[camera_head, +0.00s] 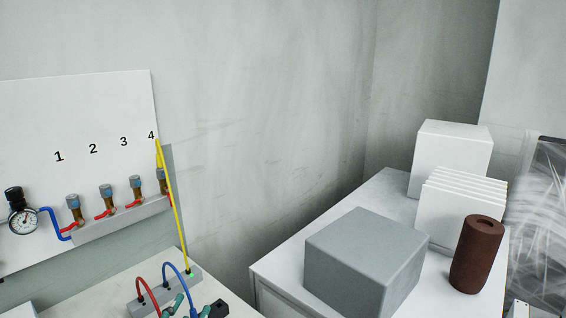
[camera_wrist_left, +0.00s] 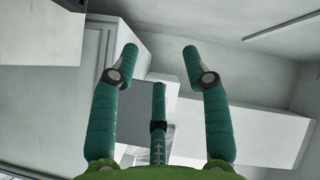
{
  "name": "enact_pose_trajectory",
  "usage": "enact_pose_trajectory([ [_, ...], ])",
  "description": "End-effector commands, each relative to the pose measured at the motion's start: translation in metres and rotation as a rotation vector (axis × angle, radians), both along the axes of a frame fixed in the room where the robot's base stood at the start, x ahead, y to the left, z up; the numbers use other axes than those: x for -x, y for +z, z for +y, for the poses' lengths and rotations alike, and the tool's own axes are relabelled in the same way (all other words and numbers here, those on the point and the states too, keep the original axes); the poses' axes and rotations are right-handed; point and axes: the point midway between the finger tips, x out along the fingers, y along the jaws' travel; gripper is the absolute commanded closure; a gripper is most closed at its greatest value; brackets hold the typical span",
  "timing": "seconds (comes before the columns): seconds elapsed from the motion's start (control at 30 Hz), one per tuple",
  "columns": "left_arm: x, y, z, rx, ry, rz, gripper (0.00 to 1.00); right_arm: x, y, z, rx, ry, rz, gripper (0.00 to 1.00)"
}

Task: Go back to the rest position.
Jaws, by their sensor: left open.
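My left gripper (camera_wrist_left: 160,50) shows in the left wrist view with its teal fingers spread apart. It is open, and nothing is between the fingers. Pale walls and white box-like shapes lie behind it, and no surface touches the fingertips. In the head view, small teal and black parts (camera_head: 178,302) show at the bottom edge by the cable block. I cannot tell whether they belong to my gripper. My right gripper is in neither view.
A numbered white panel (camera_head: 100,105) with a gauge (camera_head: 24,222) and several valves stands at left. Red, blue and yellow cables run to a grey block (camera_head: 150,300). On the right bench are a grey box (camera_head: 365,262), white boxes (camera_head: 450,160) and a brown cylinder (camera_head: 476,254).

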Motion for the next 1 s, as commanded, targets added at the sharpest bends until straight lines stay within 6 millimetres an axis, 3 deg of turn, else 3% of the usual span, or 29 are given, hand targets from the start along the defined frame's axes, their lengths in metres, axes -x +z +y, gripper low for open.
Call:
enact_pose_trajectory([
  [0.03,0.016,-0.037,0.007,0.093,0.049,0.136,0.53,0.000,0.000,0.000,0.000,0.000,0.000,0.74],
  [0.2,0.087,-0.138,0.022,0.364,0.238,0.557,0.53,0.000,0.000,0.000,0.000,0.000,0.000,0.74],
  [0.3,0.136,-0.180,0.024,0.481,0.351,0.763,0.53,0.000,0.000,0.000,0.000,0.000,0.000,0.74],
  [0.5,0.239,-0.230,0.019,0.652,0.581,1.123,0.53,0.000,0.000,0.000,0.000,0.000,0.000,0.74],
  [0.6,0.229,-0.291,0.019,0.644,0.575,1.116,0.53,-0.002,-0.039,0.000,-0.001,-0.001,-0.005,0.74],
  [0.9,0.222,-0.436,0.018,0.631,0.577,1.133,0.53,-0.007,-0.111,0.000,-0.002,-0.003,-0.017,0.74],
  [1.0,0.220,-0.472,0.017,0.629,0.578,1.137,0.53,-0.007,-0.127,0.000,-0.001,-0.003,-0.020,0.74],
])
